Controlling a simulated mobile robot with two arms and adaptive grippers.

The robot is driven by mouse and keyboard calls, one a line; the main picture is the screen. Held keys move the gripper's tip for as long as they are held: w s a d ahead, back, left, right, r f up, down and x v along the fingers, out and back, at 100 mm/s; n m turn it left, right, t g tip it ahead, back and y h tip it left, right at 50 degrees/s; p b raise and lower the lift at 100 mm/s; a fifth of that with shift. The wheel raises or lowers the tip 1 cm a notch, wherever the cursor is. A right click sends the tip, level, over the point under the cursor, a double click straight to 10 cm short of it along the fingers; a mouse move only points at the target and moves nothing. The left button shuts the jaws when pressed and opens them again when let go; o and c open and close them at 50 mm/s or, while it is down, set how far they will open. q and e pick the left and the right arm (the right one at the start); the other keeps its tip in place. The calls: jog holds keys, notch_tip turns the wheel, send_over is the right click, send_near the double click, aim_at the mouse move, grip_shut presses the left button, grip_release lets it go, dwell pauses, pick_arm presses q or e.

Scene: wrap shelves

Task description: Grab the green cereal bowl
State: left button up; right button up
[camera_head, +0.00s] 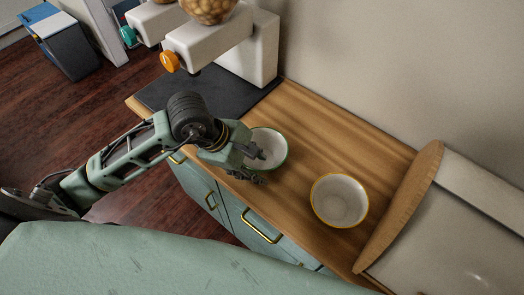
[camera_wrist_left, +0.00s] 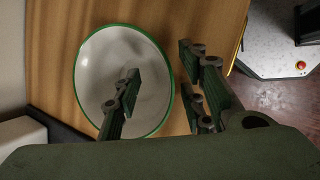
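The green cereal bowl (camera_head: 273,148) is white inside with a green rim and stands upright on the wooden counter (camera_head: 300,135). It also shows in the left wrist view (camera_wrist_left: 105,65), where its whole rim is nearly visible. My left gripper (camera_head: 256,165) is at the bowl's near left side in the head view. In the left wrist view the gripper (camera_wrist_left: 160,72) is open. One finger is over the bowl's inside and the other fingers are outside, so the rim lies between them. I cannot tell whether they touch it. My right gripper is out of view.
A yellow-rimmed bowl (camera_head: 339,201) stands to the right on the counter. A cereal dispenser with an orange knob (camera_head: 170,61) stands behind the arm, by a black mat (camera_head: 225,93). A wooden board (camera_head: 402,212) lies at the right. Cabinets with handles are below.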

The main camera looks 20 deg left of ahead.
pick_arm(q)
jog(key=shift+w+f, duration=0.1)
jog(key=shift+f, duration=0.05)
jog(key=shift+c, duration=0.3)
grip_shut()
